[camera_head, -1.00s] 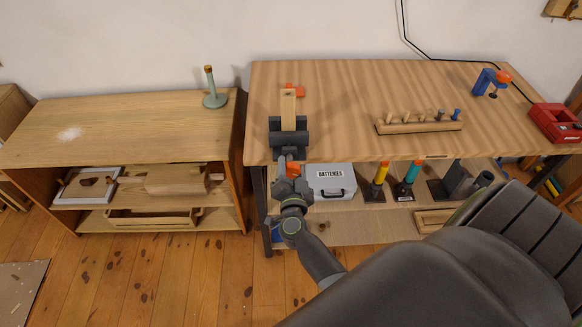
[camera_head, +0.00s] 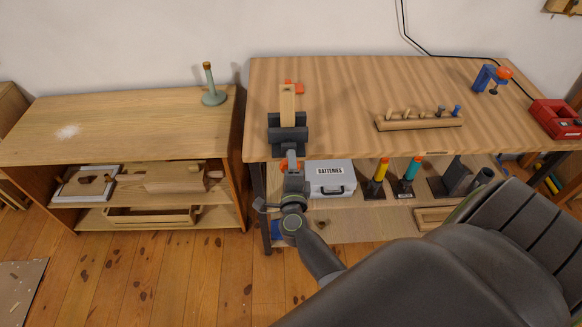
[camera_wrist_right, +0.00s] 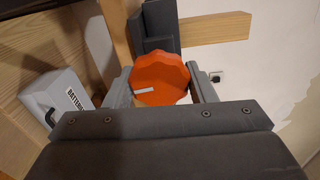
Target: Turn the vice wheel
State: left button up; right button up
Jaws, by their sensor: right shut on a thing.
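The dark grey vice (camera_head: 288,133) sits at the front left edge of the workbench, with a wooden piece (camera_head: 287,105) standing out behind it. Its orange wheel (camera_wrist_right: 160,80) fills the middle of the right wrist view, with a pale mark pointing to the left. My right gripper (camera_head: 291,165) is at the front of the vice, shut on the wheel; its fingers (camera_wrist_right: 163,88) lie on both sides of the wheel. In the head view the gripper hides much of the wheel. My left gripper is in no view.
A grey batteries case (camera_head: 330,178) stands on the shelf just right of my right gripper and also shows in the wrist view (camera_wrist_right: 57,103). A peg rack (camera_head: 418,122), a blue clamp (camera_head: 484,78) and a red box (camera_head: 556,119) are on the bench.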

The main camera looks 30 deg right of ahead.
jog(key=m+b, duration=0.1)
jog(key=m, duration=0.3)
jog(key=shift+f+m, duration=0.15)
jog(key=shift+m, duration=0.15)
dwell(0.5)
jog(key=o, duration=1)
jog(key=shift+c, duration=0.2)
jog(key=shift+a, duration=0.1)
